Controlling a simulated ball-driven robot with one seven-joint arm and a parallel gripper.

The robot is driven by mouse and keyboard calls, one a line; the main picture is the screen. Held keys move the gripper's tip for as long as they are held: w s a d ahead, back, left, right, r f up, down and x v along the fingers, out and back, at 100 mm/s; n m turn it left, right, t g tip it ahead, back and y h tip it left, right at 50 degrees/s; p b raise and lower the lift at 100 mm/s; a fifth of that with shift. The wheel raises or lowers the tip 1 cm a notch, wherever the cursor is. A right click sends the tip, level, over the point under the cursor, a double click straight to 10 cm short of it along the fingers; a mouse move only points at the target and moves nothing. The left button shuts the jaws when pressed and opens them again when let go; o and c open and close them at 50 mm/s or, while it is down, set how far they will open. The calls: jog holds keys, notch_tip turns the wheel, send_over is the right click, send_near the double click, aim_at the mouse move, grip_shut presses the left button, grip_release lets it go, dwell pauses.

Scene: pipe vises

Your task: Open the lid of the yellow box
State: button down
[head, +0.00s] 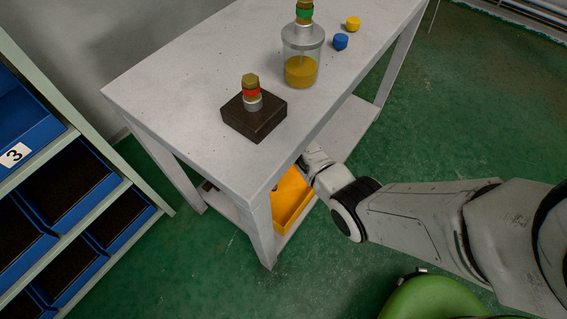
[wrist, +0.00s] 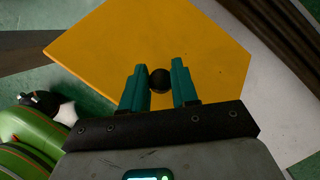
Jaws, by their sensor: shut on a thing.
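The yellow box (head: 291,204) stands on the lower shelf under the grey table, partly hidden by the table top and a leg. In the wrist view a flat yellow panel of it, which looks like the lid (wrist: 95,55), fills much of the picture. A round black knob (wrist: 160,80) sits on this panel. My gripper (wrist: 158,74) has its two teal fingers on either side of the knob, shut on it. In the head view my arm reaches in under the table edge from the right, and the fingers are hidden there.
On the table (head: 190,90) stand a dark block (head: 254,118) with a fitting and a glass jar (head: 301,60). Blue (head: 340,41) and yellow (head: 353,24) caps lie beyond. A rack with blue bins (head: 90,215) is at left. The table leg (head: 259,230) stands close to the box.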

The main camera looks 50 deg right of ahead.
jog(key=shift+w+d+r, duration=0.2)
jog(key=shift+w+d, duration=0.2)
jog(key=shift+w, duration=0.1)
jog(key=shift+d, duration=0.15)
jog(key=c, duration=0.8)
grip_release()
jog(key=shift+s+d, duration=0.1)
jog(key=shift+d, duration=0.1)
jog(key=shift+c, duration=0.2)
jog(key=shift+a, duration=0.35)
